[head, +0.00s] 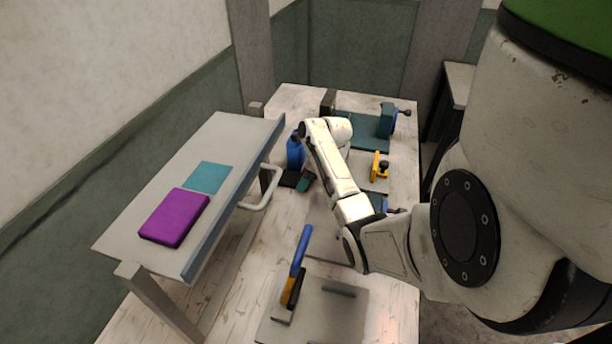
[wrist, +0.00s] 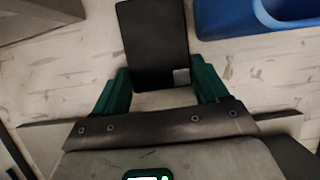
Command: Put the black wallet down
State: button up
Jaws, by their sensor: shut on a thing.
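The black wallet (wrist: 154,40) is a flat dark rectangle with a small grey patch at one corner. In the wrist view its near end lies between the two green fingers of my gripper (wrist: 162,76), which are shut on it. In the head view the wallet (head: 289,178) shows as a small dark shape close to the worn white tabletop, beside my gripper (head: 306,182). I cannot tell whether its underside touches the table. My arm and wrist hide part of the gripper in the head view.
A blue container (head: 295,153) stands just behind the wallet; it also fills the upper right of the wrist view (wrist: 235,20). A raised shelf (head: 130,226) with a purple box (head: 174,217) and teal sheet (head: 207,177) is to the left. A blue-handled tool (head: 300,250) stands nearer.

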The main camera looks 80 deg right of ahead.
jog(key=shift+f, duration=0.15)
jog(key=o, duration=1.1)
